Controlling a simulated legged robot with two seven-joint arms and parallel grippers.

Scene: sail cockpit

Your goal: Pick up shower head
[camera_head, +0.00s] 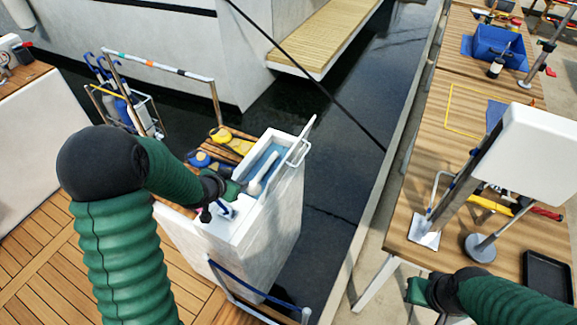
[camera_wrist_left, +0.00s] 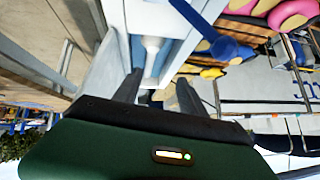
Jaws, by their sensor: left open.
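The white shower head (camera_head: 262,170) lies in a blue-lined open compartment (camera_head: 299,151) at the top of the white cockpit locker. In the left wrist view the white shower head (camera_wrist_left: 152,48) shows between pale blue walls, ahead of my fingers. My left gripper (camera_head: 226,200) is above the locker's near end, just short of the compartment. In its wrist view the left gripper (camera_wrist_left: 158,92) has its two dark fingers apart with nothing seen held between them. The shower head's lower end is hard to make out there. My right gripper (camera_head: 420,292) is at the bottom right, by the bench, its jaws unclear.
Yellow and blue items (camera_head: 231,142) lie on wooden slats beyond the locker. A metal rail (camera_head: 160,66) stands behind them. Dark water (camera_head: 335,200) separates the boat from the wooden workbench (camera_head: 440,170) at right, which carries a blue bin (camera_head: 500,45) and a black tray (camera_head: 547,272).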

